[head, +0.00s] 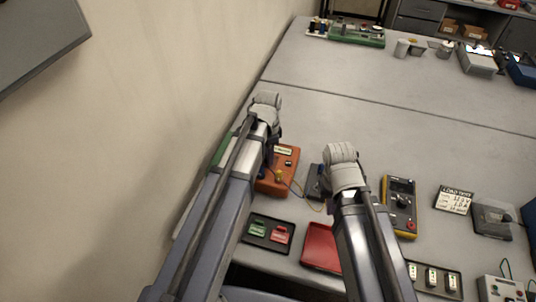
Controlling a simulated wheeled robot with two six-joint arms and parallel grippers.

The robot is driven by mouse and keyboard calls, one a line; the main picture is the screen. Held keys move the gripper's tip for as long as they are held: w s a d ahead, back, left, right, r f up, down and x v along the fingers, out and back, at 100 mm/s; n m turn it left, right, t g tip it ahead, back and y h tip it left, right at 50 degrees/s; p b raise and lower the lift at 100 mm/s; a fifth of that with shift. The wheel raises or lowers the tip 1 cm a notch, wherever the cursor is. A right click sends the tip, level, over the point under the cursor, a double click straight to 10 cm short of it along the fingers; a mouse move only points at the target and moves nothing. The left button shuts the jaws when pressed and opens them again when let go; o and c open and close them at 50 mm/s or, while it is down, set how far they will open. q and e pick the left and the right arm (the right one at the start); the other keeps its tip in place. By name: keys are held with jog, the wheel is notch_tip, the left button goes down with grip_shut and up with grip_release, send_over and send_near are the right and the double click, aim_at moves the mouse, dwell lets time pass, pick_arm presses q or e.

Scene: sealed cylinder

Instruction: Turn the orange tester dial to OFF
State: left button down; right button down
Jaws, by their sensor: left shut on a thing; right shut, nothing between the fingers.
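The orange tester (289,160) lies on the grey bench against the wall side, partly covered by my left arm. A pale label and a small dark window show on its upper face. My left gripper (269,158) is down at the tester's left part, shut on what appears to be its dial. The dial itself and its pointer are hidden behind the gripper and arm, so its setting cannot be read. My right gripper (331,202) is shut and empty, to the right of the tester near a small dark box (315,181); its fingertips are mostly hidden.
A black tray with green and red pieces (249,240) and a red tray (318,240) lie in front. A yellow multimeter (400,192), a sign card (455,200) and a grey device (493,218) stand at right. Thin wires run beside the tester. The bench's middle is clear.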

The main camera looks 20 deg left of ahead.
pick_arm(q)
jog(key=n, duration=0.8)
jog(key=shift+n, duration=0.3)
jog(key=n, duration=0.3)
jog(key=shift+n, duration=2.1)
jog(key=c, duration=0.6)
grip_release()
